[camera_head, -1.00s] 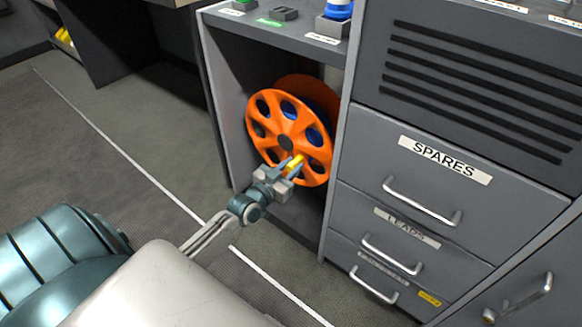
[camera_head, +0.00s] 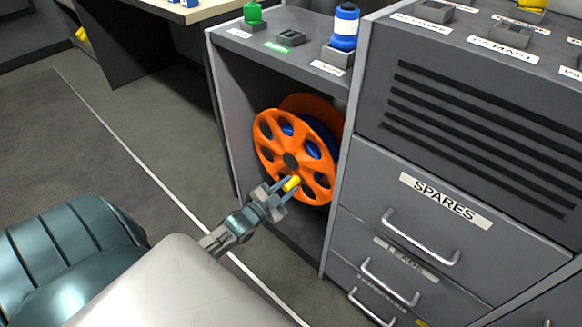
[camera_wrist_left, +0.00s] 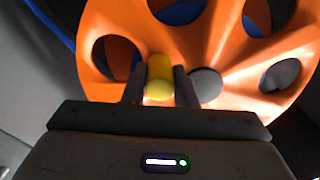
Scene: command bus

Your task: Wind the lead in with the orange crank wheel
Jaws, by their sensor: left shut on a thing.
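The orange crank wheel (camera_head: 272,150) stands upright in an open cabinet bay, with several round holes and a dark hub. Blue lead (camera_head: 318,132) shows behind it on the reel. A yellow crank handle (camera_head: 291,183) sticks out near the wheel's lower edge. My left gripper (camera_head: 285,188) is shut on the yellow handle. In the left wrist view the handle (camera_wrist_left: 159,78) sits between the two fingers, with the orange wheel (camera_wrist_left: 225,40) filling the view behind. My right gripper is not in view.
To the right, grey drawers with metal handles (camera_head: 420,238) and a SPARES label (camera_head: 440,199) stand close to the bay. On the cabinet top are a blue and white bottle-like item (camera_head: 344,27) and a green item (camera_head: 252,13). Open floor (camera_head: 110,150) lies to the left.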

